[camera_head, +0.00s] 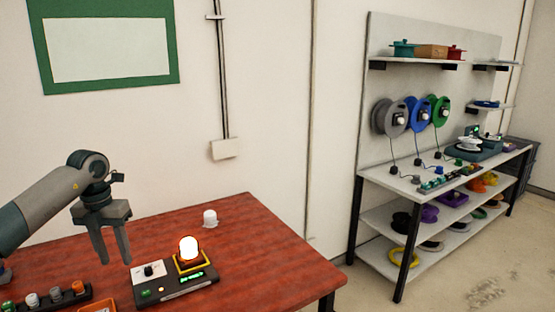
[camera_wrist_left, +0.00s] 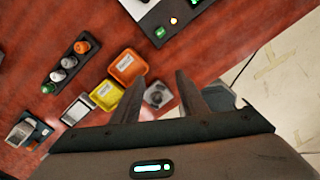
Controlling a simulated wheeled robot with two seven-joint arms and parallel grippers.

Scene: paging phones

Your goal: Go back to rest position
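My left gripper (camera_head: 112,254) hangs fingers-down over the left part of the red-brown table (camera_head: 255,235). Its two fingers are apart with nothing held between them; they also show in the left wrist view (camera_wrist_left: 162,92). A grey piece with a round part (camera_wrist_left: 157,95) shows beyond the gap, apparently lower down. A dark console (camera_head: 175,284) with a glowing white lamp (camera_head: 189,246) on a yellow-edged base stands right of the gripper, apart from it. My right gripper is out of view.
A small white cap (camera_head: 210,218) stands behind the console. A dark rack (camera_wrist_left: 67,66) of coloured knobs, an orange bin (camera_wrist_left: 126,67) and a yellow bin (camera_wrist_left: 106,95) lie on the table. A shelf unit (camera_head: 375,175) with spools stands at right. The table's right part is clear.

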